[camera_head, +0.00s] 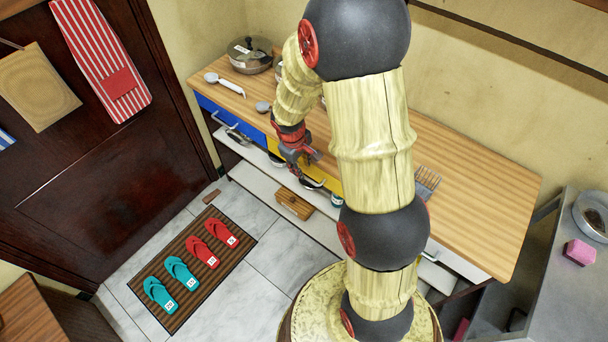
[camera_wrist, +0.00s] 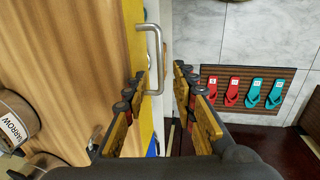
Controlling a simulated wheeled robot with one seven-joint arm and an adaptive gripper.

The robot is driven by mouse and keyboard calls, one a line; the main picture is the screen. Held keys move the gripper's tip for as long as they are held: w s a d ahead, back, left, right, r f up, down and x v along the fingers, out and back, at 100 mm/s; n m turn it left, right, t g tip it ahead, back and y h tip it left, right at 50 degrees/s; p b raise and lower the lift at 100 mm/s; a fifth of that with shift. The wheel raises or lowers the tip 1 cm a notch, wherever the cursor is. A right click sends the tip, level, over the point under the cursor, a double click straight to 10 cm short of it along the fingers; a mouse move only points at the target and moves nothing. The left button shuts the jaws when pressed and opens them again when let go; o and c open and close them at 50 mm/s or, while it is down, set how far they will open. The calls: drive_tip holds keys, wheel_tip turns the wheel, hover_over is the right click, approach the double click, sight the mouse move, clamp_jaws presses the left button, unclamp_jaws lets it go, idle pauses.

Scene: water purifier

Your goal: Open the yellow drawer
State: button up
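The yellow drawer (camera_head: 327,178) is in the counter's front, partly hidden behind my arm, and looks closed. In the wrist view, its yellow front (camera_wrist: 135,40) is a narrow strip along the wooden top's edge. Its grey metal bar handle (camera_wrist: 157,45) stands out from this front. My gripper (camera_wrist: 161,84) is open, with a finger on each side of the handle's near end. I cannot tell whether a finger touches it. In the head view, my gripper (camera_head: 306,160) is at the drawer front, and the handle is hard to make out there.
A blue drawer (camera_head: 225,117) is left of the yellow one. The wooden countertop (camera_head: 470,190) holds a pot (camera_head: 250,55) and a ladle (camera_head: 228,84). A wooden block (camera_head: 293,204) is below on a low shelf. A mat (camera_head: 180,262) with slippers lies on the floor.

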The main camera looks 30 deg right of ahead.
drive_tip(key=f+b, duration=0.1)
drive_tip(key=f, duration=0.2)
drive_tip(key=d+f+b, duration=0.1)
drive_tip(key=f, duration=0.1)
drive_tip(key=shift+w+f, duration=0.15)
drive_tip(key=shift+f, duration=0.25)
drive_tip(key=shift+c, duration=1.4)
drive_tip(key=c, duration=0.4)
clamp_jaws()
